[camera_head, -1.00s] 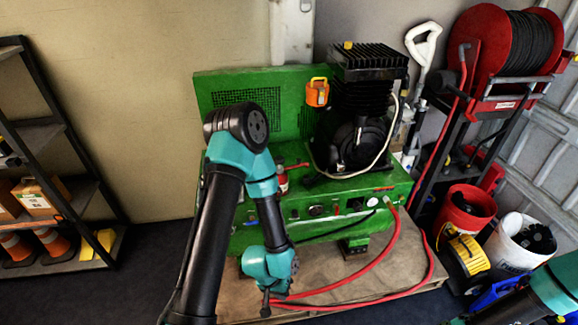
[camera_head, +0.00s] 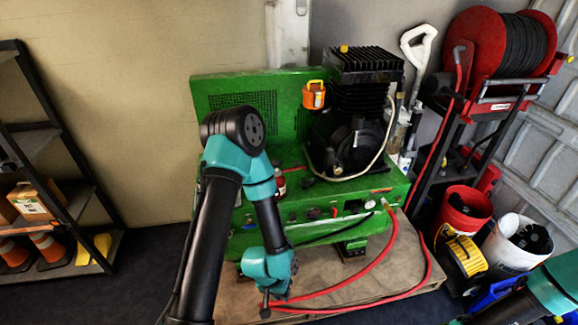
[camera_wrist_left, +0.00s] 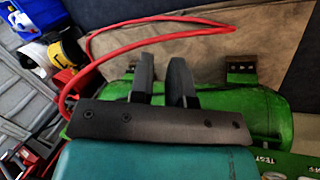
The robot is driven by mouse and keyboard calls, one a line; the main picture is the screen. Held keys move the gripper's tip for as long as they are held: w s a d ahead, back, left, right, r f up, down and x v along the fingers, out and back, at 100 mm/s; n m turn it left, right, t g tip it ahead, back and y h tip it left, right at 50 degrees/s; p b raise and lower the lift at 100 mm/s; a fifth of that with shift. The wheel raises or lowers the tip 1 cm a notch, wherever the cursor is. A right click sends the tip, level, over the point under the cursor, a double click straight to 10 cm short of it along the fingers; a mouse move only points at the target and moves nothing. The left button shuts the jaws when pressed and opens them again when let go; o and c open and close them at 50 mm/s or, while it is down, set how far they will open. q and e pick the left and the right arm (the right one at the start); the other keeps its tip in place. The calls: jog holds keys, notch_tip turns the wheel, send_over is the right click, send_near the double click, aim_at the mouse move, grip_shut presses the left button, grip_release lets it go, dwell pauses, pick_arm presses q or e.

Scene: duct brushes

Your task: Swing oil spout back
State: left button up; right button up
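A small dark red bottle-like can (camera_head: 279,182) stands on the green compressor's deck, just right of my left arm. A thin part sticks out from its top to the right; I cannot tell for certain that this is the oil spout. My left gripper (camera_head: 266,304) is low in front of the compressor, near the red hose and well below the can. In the left wrist view its two dark fingers (camera_wrist_left: 162,72) stand apart with nothing between them, with the green tank (camera_wrist_left: 262,112) behind. The can is not seen there. My right arm shows at the bottom right corner, its gripper out of view.
The green compressor (camera_head: 350,200) stands on a wooden pallet (camera_head: 385,292), with a red hose (camera_head: 388,248) looping in front. An orange container (camera_head: 314,95) is by the back panel. A hose-reel cart (camera_head: 475,62) and buckets (camera_head: 462,212) crowd the right.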

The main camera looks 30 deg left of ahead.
pick_arm(q)
jog(key=o, duration=0.5)
jog(key=shift+m, duration=0.7)
jog(key=w, duration=0.4)
jog(key=w+r, duration=0.1)
jog(key=w, duration=0.3)
jog(key=w+a, duration=0.1)
jog(key=w, duration=0.4)
jog(key=shift+w+r, duration=0.1)
jog(key=shift+r, duration=0.25)
jog(key=shift+o, duration=0.2)
notch_tip(320, 180, up, 39)
jog(key=m+y, duration=0.2)
jog(key=y, duration=0.2)
send_over(296, 162)
jog(key=shift+f+g, duration=0.2)
jog(key=shift+g, duration=0.2)
jog(key=shift+f, duration=0.1)
notch_tip(296, 162, down, 17)
jog(key=shift+f, duration=0.2)
